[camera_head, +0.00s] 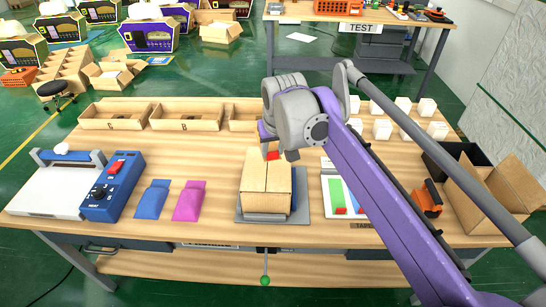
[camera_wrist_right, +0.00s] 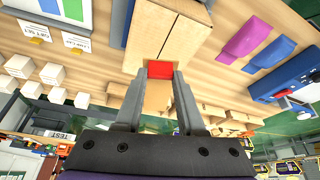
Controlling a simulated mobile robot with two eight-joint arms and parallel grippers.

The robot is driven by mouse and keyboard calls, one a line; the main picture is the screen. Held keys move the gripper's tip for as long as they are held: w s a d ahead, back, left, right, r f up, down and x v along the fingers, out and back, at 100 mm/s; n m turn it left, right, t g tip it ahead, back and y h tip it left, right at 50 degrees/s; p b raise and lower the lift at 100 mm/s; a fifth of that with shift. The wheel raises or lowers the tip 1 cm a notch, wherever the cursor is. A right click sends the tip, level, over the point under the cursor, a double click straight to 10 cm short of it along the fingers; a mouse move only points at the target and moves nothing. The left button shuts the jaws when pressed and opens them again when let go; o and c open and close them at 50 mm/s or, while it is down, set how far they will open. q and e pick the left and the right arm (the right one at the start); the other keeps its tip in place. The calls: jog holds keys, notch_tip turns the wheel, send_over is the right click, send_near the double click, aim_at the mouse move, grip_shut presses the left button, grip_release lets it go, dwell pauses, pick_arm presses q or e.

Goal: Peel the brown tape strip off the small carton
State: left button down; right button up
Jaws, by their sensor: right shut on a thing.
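The small carton (camera_head: 265,203) stands closed on a grey plate (camera_head: 301,207) at the table's front middle. A seam line runs across its top. It also shows at the top of the right wrist view (camera_wrist_right: 166,38). A red tab (camera_wrist_right: 160,69) sits between the fingertips of my right gripper (camera_wrist_right: 160,74), which is shut on it at the carton's edge. The red tab also shows in the head view (camera_head: 273,155) at the carton's far side. I cannot clearly tell the brown tape strip from the cardboard. My left gripper is not in view.
A blue pouch (camera_head: 152,199) and a magenta pouch (camera_head: 188,201) lie left of the carton, beyond them a blue control box (camera_head: 112,187). Wooden bins (camera_head: 187,117) line the back. Several white boxes (camera_head: 382,129), an orange tool (camera_head: 428,200) and an open carton (camera_head: 478,206) are right.

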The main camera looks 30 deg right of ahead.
jog(key=shift+r+p, duration=1.75)
jog(key=shift+r, duration=0.65)
